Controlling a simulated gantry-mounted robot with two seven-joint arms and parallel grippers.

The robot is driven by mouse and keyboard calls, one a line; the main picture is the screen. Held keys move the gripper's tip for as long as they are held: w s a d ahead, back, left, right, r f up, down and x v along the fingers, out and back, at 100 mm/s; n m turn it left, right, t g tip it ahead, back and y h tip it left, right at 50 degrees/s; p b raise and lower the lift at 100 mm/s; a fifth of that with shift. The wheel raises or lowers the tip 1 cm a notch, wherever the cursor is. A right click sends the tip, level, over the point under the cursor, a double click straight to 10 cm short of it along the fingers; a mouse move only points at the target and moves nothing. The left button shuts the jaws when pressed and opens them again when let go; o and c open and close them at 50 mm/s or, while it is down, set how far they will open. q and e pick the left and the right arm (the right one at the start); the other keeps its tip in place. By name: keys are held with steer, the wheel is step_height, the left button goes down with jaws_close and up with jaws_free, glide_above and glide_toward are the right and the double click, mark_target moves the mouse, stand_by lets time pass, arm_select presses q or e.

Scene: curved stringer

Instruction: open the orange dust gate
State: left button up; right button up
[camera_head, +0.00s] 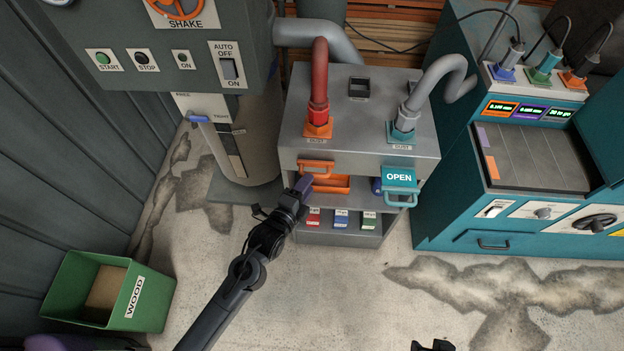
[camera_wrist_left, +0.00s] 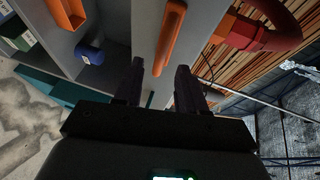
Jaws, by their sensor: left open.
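The orange dust gate's handle (camera_head: 316,165) is a bar on the front of the grey cabinet, below the red hose. In the left wrist view the orange handle (camera_wrist_left: 170,40) lies just beyond my fingertips, roughly in line with the gap between them. My left gripper (camera_head: 303,184) is open and empty, just below and left of the handle; in the left wrist view its two dark fingers (camera_wrist_left: 158,80) stand apart. Contact with the handle does not show. A dark tip at the bottom edge seems to be my right gripper (camera_head: 433,346); its jaws cannot be made out.
An orange bin (camera_head: 332,184) sits under the handle. A teal gate marked OPEN (camera_head: 399,178) with its own handle is at the right. A shelf below holds several coloured boxes (camera_head: 341,219). A green WOOD bin (camera_head: 112,290) stands at lower left. The floor in front is clear.

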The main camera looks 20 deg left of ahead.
arm_select(q)
steer(key=shift+b+x, duration=0.35)
steer(key=shift+x, duration=1.55)
jaws_close()
